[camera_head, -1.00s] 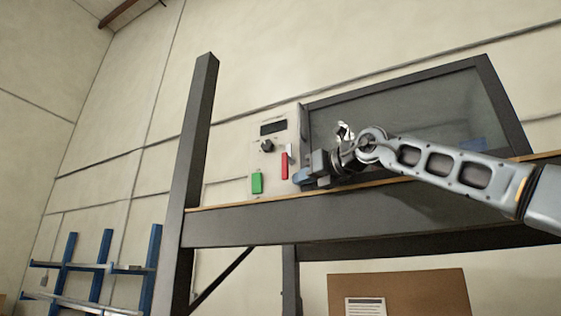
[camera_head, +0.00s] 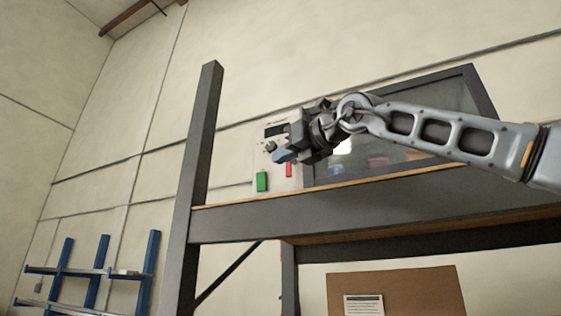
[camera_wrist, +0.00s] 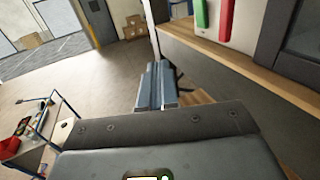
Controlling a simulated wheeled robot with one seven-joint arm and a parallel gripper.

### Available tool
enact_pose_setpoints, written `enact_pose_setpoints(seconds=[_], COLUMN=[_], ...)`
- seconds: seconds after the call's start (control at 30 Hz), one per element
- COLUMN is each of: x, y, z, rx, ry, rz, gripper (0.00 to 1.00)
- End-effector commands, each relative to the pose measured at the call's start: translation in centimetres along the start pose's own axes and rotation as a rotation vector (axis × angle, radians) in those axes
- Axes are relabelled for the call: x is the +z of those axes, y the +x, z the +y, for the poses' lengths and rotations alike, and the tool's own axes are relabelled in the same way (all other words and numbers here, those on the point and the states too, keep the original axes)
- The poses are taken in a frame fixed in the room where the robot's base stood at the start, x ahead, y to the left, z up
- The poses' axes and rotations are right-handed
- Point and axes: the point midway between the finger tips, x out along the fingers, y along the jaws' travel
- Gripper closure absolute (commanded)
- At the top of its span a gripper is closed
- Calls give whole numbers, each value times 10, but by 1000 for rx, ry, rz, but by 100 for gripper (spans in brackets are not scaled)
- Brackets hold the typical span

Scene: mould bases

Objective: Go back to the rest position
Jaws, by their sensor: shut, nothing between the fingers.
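My gripper (camera_head: 283,155) is in front of the control panel of a machine on a shelf in the head view. Its fingers are shut and hold nothing. In the wrist view the closed fingers (camera_wrist: 156,88) point out over open floor. The panel (camera_head: 260,155) has a dark display, a knob, a green button (camera_head: 262,181) and a red handle (camera_head: 289,170), partly behind my gripper. The green and red parts also show at the top of the wrist view, apart from the fingers.
The shelf (camera_head: 330,219) with its wood edge lies below my arm, and a dark upright post (camera_head: 200,140) stands to the left. A blue rack (camera_head: 95,270) is at lower left. The wrist view shows a cart (camera_wrist: 35,135), cardboard boxes (camera_wrist: 134,27) and clear floor.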

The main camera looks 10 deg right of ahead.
Motion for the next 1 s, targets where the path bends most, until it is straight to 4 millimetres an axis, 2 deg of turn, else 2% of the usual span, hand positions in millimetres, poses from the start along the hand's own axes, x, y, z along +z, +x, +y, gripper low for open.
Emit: enact_pose_setpoints(seconds=[0.13,0.4,0.53,0.67,0.8,1.0], x=[-1,0,-13,-50,-101,-165], y=[-5,-5,-2,8,16,16], z=[10,12,13,19,32,53], rx=[-1,0,28,117,255,435], ry=[-1,2,36,146,324,584], rz=[1,1,6,16,23,12], gripper=[100,100,100,100,100,100])
